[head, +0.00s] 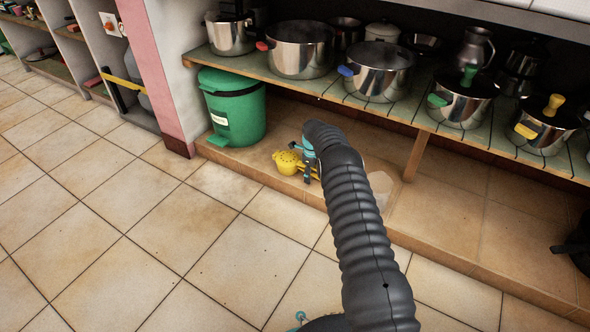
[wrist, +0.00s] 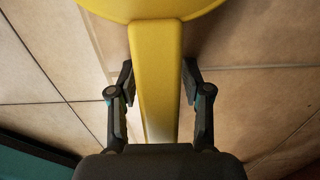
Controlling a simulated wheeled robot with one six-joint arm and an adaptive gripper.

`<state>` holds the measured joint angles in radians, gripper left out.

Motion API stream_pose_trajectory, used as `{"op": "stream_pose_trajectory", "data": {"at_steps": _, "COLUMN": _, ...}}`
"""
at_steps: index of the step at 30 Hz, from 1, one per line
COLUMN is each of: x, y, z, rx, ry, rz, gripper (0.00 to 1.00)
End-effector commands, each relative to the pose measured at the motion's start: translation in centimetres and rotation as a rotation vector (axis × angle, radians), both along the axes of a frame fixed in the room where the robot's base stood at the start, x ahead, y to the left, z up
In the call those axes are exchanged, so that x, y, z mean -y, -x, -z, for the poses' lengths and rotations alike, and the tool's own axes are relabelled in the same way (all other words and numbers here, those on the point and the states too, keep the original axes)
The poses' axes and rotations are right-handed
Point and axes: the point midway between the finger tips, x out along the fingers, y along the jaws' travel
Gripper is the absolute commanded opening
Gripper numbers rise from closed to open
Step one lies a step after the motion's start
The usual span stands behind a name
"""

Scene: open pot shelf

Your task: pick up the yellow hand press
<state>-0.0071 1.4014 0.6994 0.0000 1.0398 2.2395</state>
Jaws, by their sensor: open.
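The yellow hand press (head: 288,163) lies low, on or just above the raised tiled ledge under the pot shelf, beside the green bin. In the wrist view its yellow handle (wrist: 156,75) runs down between the two fingers, and its round yellow head is cut off by the top edge. My gripper (wrist: 158,82) is open, with one finger on each side of the handle and a small gap showing on both sides. In the head view my gripper (head: 308,172) is at the press, partly hidden by my arm.
A green bin (head: 232,110) stands left of the press on the ledge. The shelf (head: 330,90) above holds several metal pots, including one with a blue handle (head: 378,72). A pink-edged post (head: 150,65) stands left. The tiled floor (head: 110,230) in front is clear.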

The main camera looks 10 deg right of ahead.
Motion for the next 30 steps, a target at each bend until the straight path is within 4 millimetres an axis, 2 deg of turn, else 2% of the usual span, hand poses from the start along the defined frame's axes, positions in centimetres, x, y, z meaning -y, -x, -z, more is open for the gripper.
{"op": "stream_pose_trajectory", "data": {"at_steps": 1, "x": 0.0, "y": 0.0, "z": 0.0, "rx": 0.000, "ry": 0.000, "rz": 0.000, "gripper": 0.41}}
{"op": "stream_pose_trajectory", "data": {"at_steps": 6, "x": 0.0, "y": 0.0, "z": 0.0, "rx": -0.001, "ry": -0.001, "rz": 0.000, "gripper": 0.00}}
{"op": "stream_pose_trajectory", "data": {"at_steps": 20, "x": -0.1, "y": 0.0, "z": -0.3, "rx": 0.001, "ry": 0.000, "rz": -0.001, "gripper": 0.00}}
{"op": "stream_pose_trajectory", "data": {"at_steps": 25, "x": -0.1, "y": -0.1, "z": -1.8, "rx": 0.001, "ry": 0.000, "rz": 0.000, "gripper": 0.00}}
{"op": "stream_pose_trajectory", "data": {"at_steps": 29, "x": -0.1, "y": -0.1, "z": -4.3, "rx": 0.003, "ry": 0.000, "rz": 0.000, "gripper": 0.00}}
{"op": "stream_pose_trajectory", "data": {"at_steps": 30, "x": -0.5, "y": 0.5, "z": -3.9, "rx": -0.001, "ry": 0.000, "rz": -0.002, "gripper": 0.00}}
